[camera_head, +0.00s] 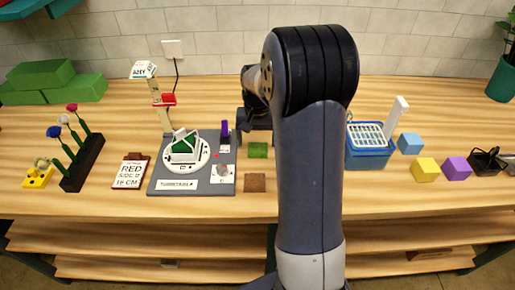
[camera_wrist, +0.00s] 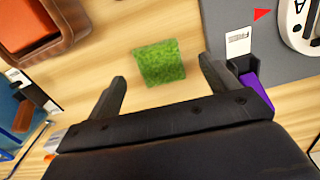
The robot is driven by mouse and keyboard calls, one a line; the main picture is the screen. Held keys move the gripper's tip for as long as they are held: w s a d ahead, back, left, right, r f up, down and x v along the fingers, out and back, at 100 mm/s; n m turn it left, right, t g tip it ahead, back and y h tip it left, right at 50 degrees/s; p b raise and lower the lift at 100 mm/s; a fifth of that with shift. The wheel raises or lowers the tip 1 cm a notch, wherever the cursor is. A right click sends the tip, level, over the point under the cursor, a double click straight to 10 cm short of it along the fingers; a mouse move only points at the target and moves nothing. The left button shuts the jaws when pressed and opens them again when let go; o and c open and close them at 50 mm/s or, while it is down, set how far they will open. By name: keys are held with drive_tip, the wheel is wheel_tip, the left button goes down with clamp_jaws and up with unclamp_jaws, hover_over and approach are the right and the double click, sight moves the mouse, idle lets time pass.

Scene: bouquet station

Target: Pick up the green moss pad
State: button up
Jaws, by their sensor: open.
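The green moss pad (camera_head: 258,150) is a small flat square lying on the wooden table, just right of the grey turntable board. In the wrist view the moss pad (camera_wrist: 159,63) lies flat, ahead of and between the two fingers. My gripper (camera_wrist: 161,80) is open and empty, with its dark fingers spread to either side of the pad's line. The fingers do not touch the pad. In the head view my arm hides part of the table, and the fingertips cannot be made out clearly.
A brown square pad (camera_head: 255,182) lies nearer the front. The grey board (camera_head: 160,186) holds the turntable and a purple item (camera_wrist: 257,92) in a dark holder. A brown tray (camera_wrist: 62,42) and a blue basket (camera_head: 369,158) stand on the other side. Bare wood surrounds the moss.

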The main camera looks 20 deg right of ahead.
sight(258, 150)
wheel_tip(258, 150, down, 3)
drive_tip(key=shift+s+f, duration=0.15)
drive_tip(key=shift+f, duration=0.05)
drive_tip(key=c, duration=1.1)
